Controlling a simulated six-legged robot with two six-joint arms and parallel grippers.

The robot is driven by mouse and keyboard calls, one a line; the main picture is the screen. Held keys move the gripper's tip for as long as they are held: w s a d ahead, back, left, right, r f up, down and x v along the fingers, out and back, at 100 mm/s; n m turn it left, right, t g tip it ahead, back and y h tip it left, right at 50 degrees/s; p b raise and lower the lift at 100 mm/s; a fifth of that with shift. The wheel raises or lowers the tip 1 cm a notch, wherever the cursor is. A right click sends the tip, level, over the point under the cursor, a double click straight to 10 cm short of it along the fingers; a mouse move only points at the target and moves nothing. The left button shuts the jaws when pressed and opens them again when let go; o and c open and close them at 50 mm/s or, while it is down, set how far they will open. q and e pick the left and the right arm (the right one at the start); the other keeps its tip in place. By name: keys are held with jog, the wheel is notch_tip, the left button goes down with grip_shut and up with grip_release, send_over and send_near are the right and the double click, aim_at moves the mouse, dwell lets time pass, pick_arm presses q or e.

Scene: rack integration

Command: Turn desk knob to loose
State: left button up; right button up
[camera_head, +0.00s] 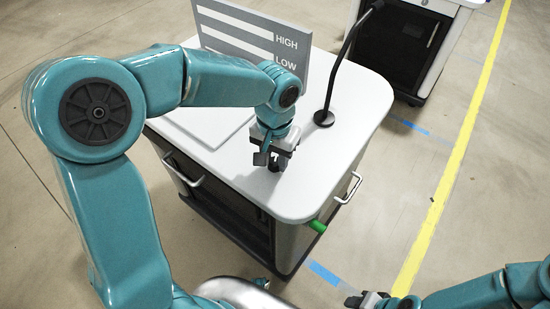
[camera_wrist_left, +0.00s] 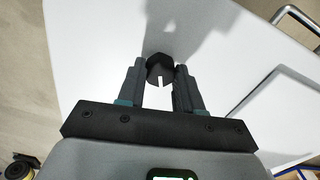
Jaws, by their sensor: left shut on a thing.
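The black desk knob (camera_head: 275,166) stands on the white desk top (camera_head: 318,178) near its front edge. It also shows in the left wrist view (camera_wrist_left: 160,66), with a white mark pointing toward the gripper's base. My left gripper (camera_head: 274,157) reaches down from above and is shut on the knob, with one finger on each side in the left wrist view (camera_wrist_left: 160,76). My right gripper (camera_head: 366,300) is low at the bottom of the head view, away from the desk, and its jaws are not clear.
A grey sign (camera_head: 250,38) marked HIGH and LOW stands at the desk's back. A black gooseneck stand (camera_head: 325,116) rises right of the knob. A flat panel (camera_head: 207,120) lies left. Metal handles (camera_head: 349,188) and a green part (camera_head: 317,226) stick out from the desk.

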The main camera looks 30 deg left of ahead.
aim_at(275, 162)
pick_arm(q)
jog(key=n+b, duration=0.1)
jog(key=n, duration=0.4)
jog(key=shift+r+n, duration=0.1)
jog(key=shift+n, duration=0.2)
dwell(0.4)
jog(key=o, duration=1)
jog(key=shift+o, duration=0.2)
notch_tip(275, 162, up, 16)
jog(key=p, duration=0.2)
jog(key=shift+r+p, duration=0.15)
jog(key=shift+p, duration=0.25)
